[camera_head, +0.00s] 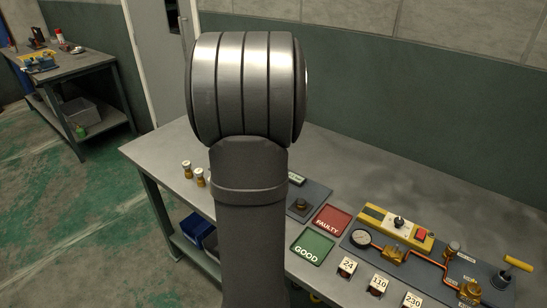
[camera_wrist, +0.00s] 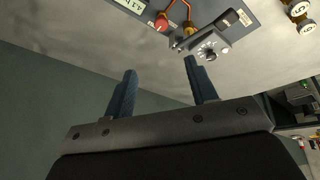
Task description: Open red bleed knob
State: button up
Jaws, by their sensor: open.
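The red knob (camera_wrist: 161,23) shows at the top of the wrist view, on a grey panel (camera_wrist: 240,17) beside a copper pipe. I cannot make out this knob in the head view, where my arm covers part of the bench. My gripper (camera_wrist: 160,68) shows two blue fingers spread apart with nothing between them. The knob lies beyond the fingertips in the picture and is not touched. In the head view my gripper is hidden behind my arm.
A dark device with a dial (camera_wrist: 207,49) and a brass fitting (camera_wrist: 188,28) sit close to the knob. The bench (camera_head: 160,147) also holds a red FAULTY tray (camera_head: 331,212), a green GOOD tray (camera_head: 308,257), and a panel with a gauge (camera_head: 361,238) and orange pipe.

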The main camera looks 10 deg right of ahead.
jog(key=w+f+m, duration=0.1)
jog(key=w+f, duration=0.1)
jog(key=f, duration=0.4)
jog(key=w+d+f+m, duration=0.1)
jog(key=w+f+m, duration=0.1)
jog(key=f, duration=0.4)
jog(key=w+d+f+m, duration=0.1)
jog(key=w+f+m, duration=0.1)
jog(key=f, duration=0.4)
jog(key=shift+w+d+f, duration=0.1)
jog(key=shift+w+f, duration=0.2)
jog(key=shift+w, duration=0.35)
jog(key=shift+c, duration=0.2)
jog(key=c, duration=0.9)
